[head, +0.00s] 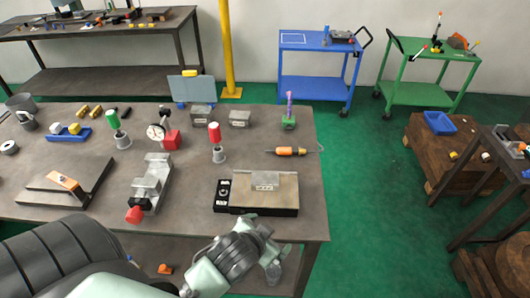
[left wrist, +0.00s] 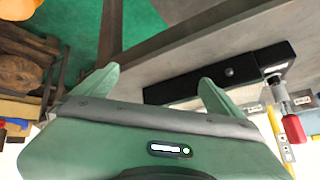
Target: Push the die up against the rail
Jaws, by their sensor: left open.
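A grey block with a pale label, which looks like the die (head: 264,184), sits on the striped top of a low black-sided plate (head: 285,207) near the table's front right. Bare striped surface shows around the block. I cannot clearly single out the rail; a thin edge runs along the back of the plate. My left gripper (head: 272,262) is in front of the table's front edge, nearer to me than the plate and apart from the block. In the left wrist view its two green fingers (left wrist: 160,78) are spread with nothing between them; the black side of the plate (left wrist: 215,76) lies beyond. My right gripper is not in view.
A black control block (head: 223,195) is at the plate's left end. A vise with a red knob (head: 150,185) stands left of it. Table's right edge is close to the plate.

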